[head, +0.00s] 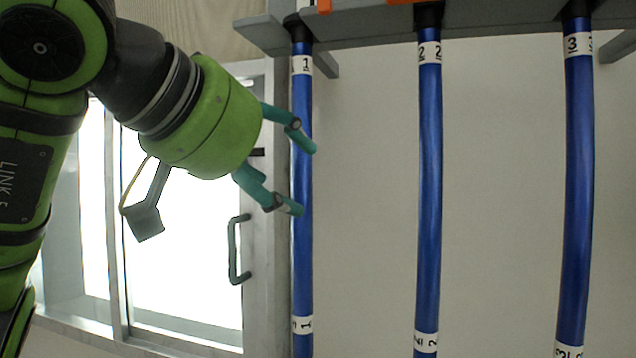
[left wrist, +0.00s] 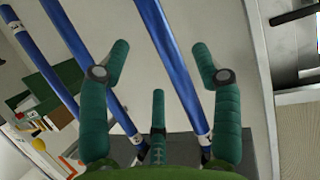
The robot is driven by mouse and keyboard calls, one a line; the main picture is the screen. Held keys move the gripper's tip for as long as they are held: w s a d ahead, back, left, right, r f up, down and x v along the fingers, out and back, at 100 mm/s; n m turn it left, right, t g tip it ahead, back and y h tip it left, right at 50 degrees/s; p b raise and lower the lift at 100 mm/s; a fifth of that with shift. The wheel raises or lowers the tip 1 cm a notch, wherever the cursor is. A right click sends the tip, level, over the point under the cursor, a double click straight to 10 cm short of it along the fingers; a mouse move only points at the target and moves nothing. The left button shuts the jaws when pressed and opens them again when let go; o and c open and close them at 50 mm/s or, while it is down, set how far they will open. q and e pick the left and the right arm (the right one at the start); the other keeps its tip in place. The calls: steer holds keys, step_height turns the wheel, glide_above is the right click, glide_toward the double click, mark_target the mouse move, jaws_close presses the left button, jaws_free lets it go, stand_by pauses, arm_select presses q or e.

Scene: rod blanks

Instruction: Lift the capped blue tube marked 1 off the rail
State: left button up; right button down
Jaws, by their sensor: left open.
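The blue tube marked 1 (head: 302,250) hangs upright from the grey rail (head: 360,24), a black cap (head: 298,30) at its top and white number bands near both ends. My left gripper (head: 306,180) is open and empty at its middle. Its teal fingers overlap the tube's line in the head view; contact cannot be told. In the left wrist view a blue tube (left wrist: 172,58), apparently the one marked 1, runs between the open fingers of the left gripper (left wrist: 160,62). My right gripper is not in view.
Blue tubes marked 2 (head: 429,190) and 3 (head: 578,190) hang to the right with clear gaps. Shelves with small items (left wrist: 45,130) show at left in the wrist view.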

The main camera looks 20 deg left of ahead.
mark_target(301, 186)
arm_select(q)
steer(key=shift+p+x, duration=0.65)
steer(key=shift+x, duration=0.35)
steer(key=p+x, duration=0.1)
steer(key=x, duration=0.1)
steer(key=shift+w+d+f, duration=0.1)
steer(key=shift+w, duration=0.25)
steer(key=shift+w+d+f, duration=0.15)
steer(key=shift+w+f, duration=0.2)
steer(key=shift+w, duration=0.25)
steer(key=c, duration=1.1)
steer(key=shift+c, duration=0.9)
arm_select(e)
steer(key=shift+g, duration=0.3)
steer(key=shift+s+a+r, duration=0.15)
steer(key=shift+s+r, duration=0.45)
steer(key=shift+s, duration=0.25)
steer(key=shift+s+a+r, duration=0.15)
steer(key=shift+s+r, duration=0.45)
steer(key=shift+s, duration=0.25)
